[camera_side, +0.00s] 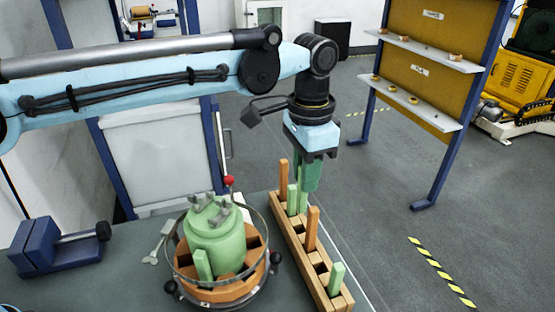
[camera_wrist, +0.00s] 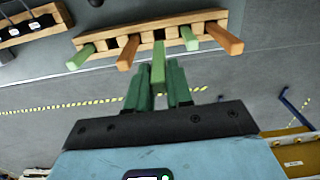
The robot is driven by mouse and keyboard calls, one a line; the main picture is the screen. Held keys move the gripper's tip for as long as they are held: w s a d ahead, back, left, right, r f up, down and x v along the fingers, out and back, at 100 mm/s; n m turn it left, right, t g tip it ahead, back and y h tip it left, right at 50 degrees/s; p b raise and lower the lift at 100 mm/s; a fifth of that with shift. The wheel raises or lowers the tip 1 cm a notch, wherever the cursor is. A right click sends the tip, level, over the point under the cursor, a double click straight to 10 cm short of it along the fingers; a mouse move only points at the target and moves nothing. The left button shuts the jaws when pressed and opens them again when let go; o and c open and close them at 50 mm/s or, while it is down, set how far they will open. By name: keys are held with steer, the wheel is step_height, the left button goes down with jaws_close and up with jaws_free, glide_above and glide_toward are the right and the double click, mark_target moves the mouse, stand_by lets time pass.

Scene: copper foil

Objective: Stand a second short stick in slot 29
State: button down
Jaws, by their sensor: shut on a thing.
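A long wooden rack (camera_side: 322,268) with a row of square slots stands at the table's right side; it also shows across the top of the wrist view (camera_wrist: 110,38). My gripper (camera_side: 306,184) is above its far half, pointing down. In the wrist view its green fingers (camera_wrist: 158,80) are shut on a light green stick (camera_wrist: 158,62). The stick is upright at a middle slot; I cannot tell how deep its lower end sits. Beside it are a green stick (camera_wrist: 189,38) and an orange stick (camera_wrist: 128,52). I can read no slot numbers.
Another orange stick (camera_side: 284,178) stands at the rack's far end and a green stick (camera_side: 336,278) at its near end. Left of the rack is a round orange holder (camera_side: 222,292) with a green cylinder (camera_side: 215,240) and a metal ring. A blue vise (camera_side: 50,248) lies further left.

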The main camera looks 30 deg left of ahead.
steer(key=shift+s+a+r, duration=0.1)
steer(key=shift+s+r, duration=0.05)
steer(key=shift+r, duration=0.65)
steer(key=s+a+f, duration=0.1)
steer(key=s+a, duration=0.4)
steer(key=s, duration=0.3)
steer(key=shift+s+f, duration=0.3)
steer(key=shift+f, duration=1.75)
stand_by(0.5)
steer(key=c, duration=0.9)
jaws_free()
steer(key=shift+c, duration=0.2)
steer(key=shift+r, duration=1.1)
